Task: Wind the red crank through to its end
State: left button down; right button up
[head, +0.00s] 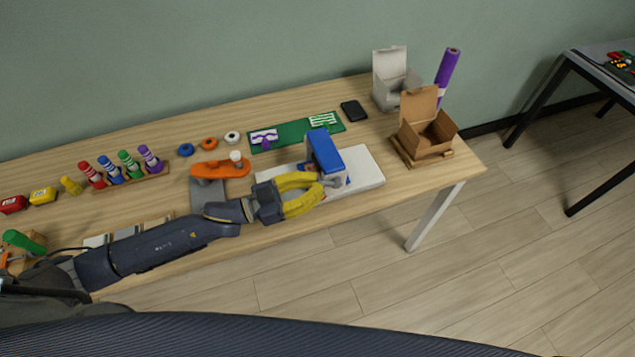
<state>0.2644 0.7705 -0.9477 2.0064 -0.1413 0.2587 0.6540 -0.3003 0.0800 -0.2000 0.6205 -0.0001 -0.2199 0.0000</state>
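An orange-red crank arm (207,170) with a white knob (236,156) lies across the top of a grey stand (203,194) on the workbench. My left gripper (328,184), with yellow fingers, is to the right of the crank and apart from it. Its fingers bow outward and their tips come close together in front of a blue block-shaped fixture (325,152) on a white base (368,172). I cannot tell whether the tips touch the fixture or hold anything. My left forearm passes in front of the stand's lower part. My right gripper is not in view.
A green mat (291,131), black phone-like item (354,110), open cardboard box (428,138), grey box (396,92) and purple roll (447,68) stand beyond. Coloured rings (209,143) and a peg rack (130,180) lie behind and left. The bench's right edge is near the cardboard box.

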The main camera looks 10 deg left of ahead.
pick_arm(q)
jog(key=shift+r, duration=0.1)
jog(key=r, duration=0.3)
jog(key=shift+w+d+r, duration=0.1)
jog(key=shift+d+r, duration=0.15)
jog(key=shift+r, duration=0.1)
jog(key=c, duration=2.1)
grip_release()
jog(key=v, duration=0.9)
jog(key=shift+a+f, duration=0.2)
jog(key=shift+f, duration=0.2)
jog(key=shift+c, duration=0.2)
jog(key=shift+r, duration=0.1)
grip_shut()
